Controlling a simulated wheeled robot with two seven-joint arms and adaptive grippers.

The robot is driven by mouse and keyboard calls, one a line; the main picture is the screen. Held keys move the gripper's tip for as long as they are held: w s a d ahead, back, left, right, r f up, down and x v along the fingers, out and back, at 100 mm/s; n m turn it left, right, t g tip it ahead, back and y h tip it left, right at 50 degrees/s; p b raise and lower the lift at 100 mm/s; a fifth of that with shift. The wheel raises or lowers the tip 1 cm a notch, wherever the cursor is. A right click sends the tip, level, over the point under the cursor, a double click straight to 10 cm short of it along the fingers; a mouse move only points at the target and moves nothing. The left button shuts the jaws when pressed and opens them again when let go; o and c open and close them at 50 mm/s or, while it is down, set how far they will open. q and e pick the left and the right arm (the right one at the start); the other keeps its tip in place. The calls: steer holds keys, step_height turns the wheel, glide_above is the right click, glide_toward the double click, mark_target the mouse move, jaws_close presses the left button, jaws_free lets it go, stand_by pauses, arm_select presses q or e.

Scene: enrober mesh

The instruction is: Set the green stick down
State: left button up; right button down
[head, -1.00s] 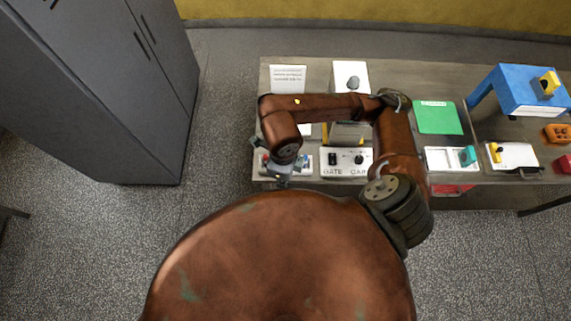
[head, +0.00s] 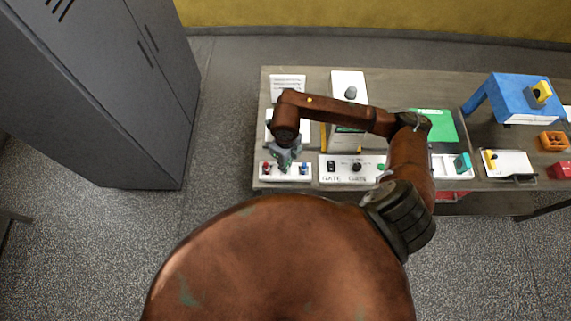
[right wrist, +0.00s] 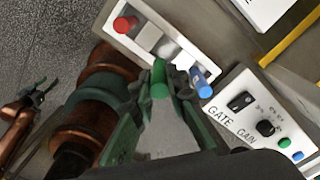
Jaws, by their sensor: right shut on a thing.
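My right gripper (head: 284,160) is over a white tray (head: 286,178) at the left front of the table. In the right wrist view, the gripper (right wrist: 163,90) is shut on the green stick (right wrist: 159,77), whose round end shows between the fingertips. The tray (right wrist: 121,43) holds a red stick (right wrist: 124,24) at one end and a blue stick (right wrist: 201,80) at the other. The green stick appears between them. Its lower end is hidden, so I cannot tell whether it touches the tray. What seems to be my left gripper (right wrist: 40,92) is small at the left edge of that view.
A white panel marked GATE and GAIN (head: 343,178) stands just right of the tray. A blue stand (head: 518,95), an orange block (head: 553,141) and a green sheet (head: 447,124) are farther right. A grey cabinet (head: 110,100) is at the left.

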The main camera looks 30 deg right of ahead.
steer(key=shift+w+d+f, duration=0.25)
steer(key=shift+w+f, duration=0.1)
steer(key=shift+f, duration=0.25)
steer(key=shift+w+d+f, duration=0.2)
steer(key=shift+w+f, duration=0.15)
steer(key=shift+f, duration=0.25)
step_height(320, 180, down, 3)
steer(key=shift+r+p, duration=0.2)
steer(key=shift+p, duration=0.6)
steer(key=shift+f, duration=0.15)
steer(key=c, duration=2.4)
jaws_free()
steer(key=shift+f+b, duration=0.1)
steer(key=shift+b, duration=0.2)
steer(key=o, duration=0.5)
